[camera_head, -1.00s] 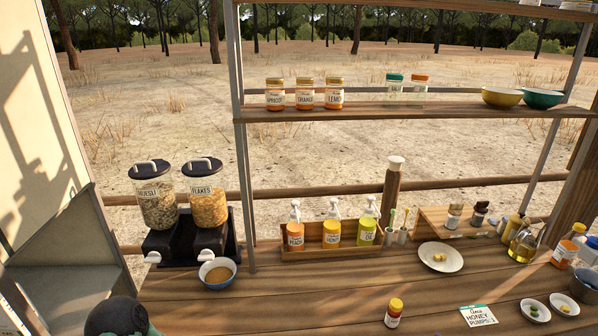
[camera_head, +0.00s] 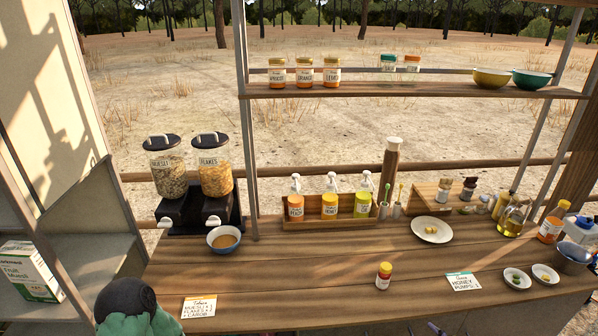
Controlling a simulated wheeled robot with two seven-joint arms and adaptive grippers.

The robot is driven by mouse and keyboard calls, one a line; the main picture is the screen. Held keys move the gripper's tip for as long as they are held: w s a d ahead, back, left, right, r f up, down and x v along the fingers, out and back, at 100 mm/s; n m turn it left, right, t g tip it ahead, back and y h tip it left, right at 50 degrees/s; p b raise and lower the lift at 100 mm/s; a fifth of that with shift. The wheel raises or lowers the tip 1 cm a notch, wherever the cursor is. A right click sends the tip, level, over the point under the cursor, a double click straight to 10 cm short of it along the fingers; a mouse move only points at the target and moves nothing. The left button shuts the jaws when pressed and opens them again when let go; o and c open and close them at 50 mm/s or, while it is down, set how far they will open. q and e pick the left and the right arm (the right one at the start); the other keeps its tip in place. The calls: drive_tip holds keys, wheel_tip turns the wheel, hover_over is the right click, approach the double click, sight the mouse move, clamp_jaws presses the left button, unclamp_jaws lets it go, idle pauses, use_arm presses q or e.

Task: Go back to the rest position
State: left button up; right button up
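Neither of my grippers shows in the head view. A rounded black and green shape, which looks like part of my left arm, fills the bottom left corner, and its hand end is out of the picture. The wooden counter (camera_head: 300,275) spreads before me, and no gripper is over it. A blue bowl of brown food (camera_head: 223,240) stands in front of the muesli dispenser (camera_head: 168,172) and the flakes dispenser (camera_head: 214,172).
A wooden box with several pump bottles (camera_head: 332,222) stands at the counter's back. A white plate (camera_head: 431,229) and two small dishes (camera_head: 545,273) stand to the right. Order cards (camera_head: 198,307) lie near the front. A shelf (camera_head: 420,91) spans above. The front middle is mostly clear.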

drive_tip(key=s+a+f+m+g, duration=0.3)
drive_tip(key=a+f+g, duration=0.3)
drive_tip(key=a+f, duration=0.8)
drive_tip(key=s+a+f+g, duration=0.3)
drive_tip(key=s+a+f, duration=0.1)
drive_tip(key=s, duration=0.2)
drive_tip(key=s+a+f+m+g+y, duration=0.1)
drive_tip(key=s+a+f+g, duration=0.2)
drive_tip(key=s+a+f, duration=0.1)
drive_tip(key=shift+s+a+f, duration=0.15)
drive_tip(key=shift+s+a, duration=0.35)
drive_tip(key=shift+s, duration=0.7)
